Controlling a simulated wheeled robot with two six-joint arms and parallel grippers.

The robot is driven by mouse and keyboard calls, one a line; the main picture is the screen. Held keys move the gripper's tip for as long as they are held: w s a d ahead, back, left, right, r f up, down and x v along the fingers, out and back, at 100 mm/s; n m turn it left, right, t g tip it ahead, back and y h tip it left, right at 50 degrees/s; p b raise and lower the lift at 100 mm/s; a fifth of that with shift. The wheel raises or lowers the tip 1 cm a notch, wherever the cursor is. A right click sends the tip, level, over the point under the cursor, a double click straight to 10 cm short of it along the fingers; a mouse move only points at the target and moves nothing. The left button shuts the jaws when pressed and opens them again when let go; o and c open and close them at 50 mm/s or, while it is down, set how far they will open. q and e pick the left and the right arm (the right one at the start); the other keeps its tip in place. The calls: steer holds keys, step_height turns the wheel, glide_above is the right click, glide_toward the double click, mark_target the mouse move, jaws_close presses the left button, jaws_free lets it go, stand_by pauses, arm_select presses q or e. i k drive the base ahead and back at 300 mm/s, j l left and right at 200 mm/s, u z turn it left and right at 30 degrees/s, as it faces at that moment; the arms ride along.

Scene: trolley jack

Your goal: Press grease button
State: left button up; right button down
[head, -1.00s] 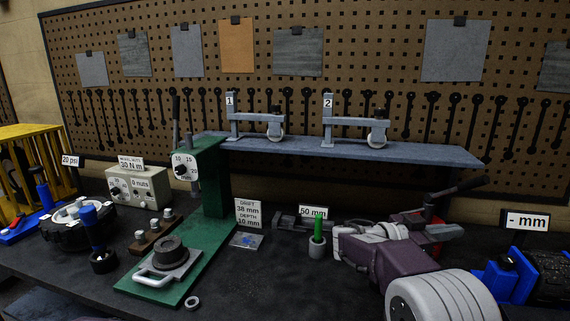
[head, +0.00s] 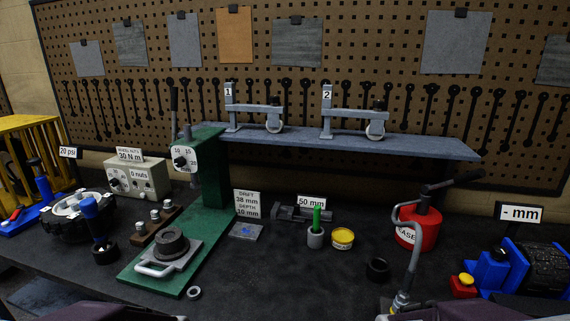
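A red can (head: 426,230) with a partly hidden label reading "EASE" stands on the right of the bench. It has a dark lever (head: 452,183) on top and a grey hose (head: 413,262) that bends down to a metal nozzle (head: 402,300) at the front. I cannot tell which part is the grease button. Only purple parts of my arms show at the bottom edge. Neither gripper is in view.
A yellow-topped tin (head: 343,237), a grey cup with a green stick (head: 316,235) and a black ring (head: 377,268) stand left of the can. The blue machine (head: 493,270) is at far right. A green press (head: 208,195) stands left.

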mark_target(466, 279)
steer(key=z, duration=1.4)
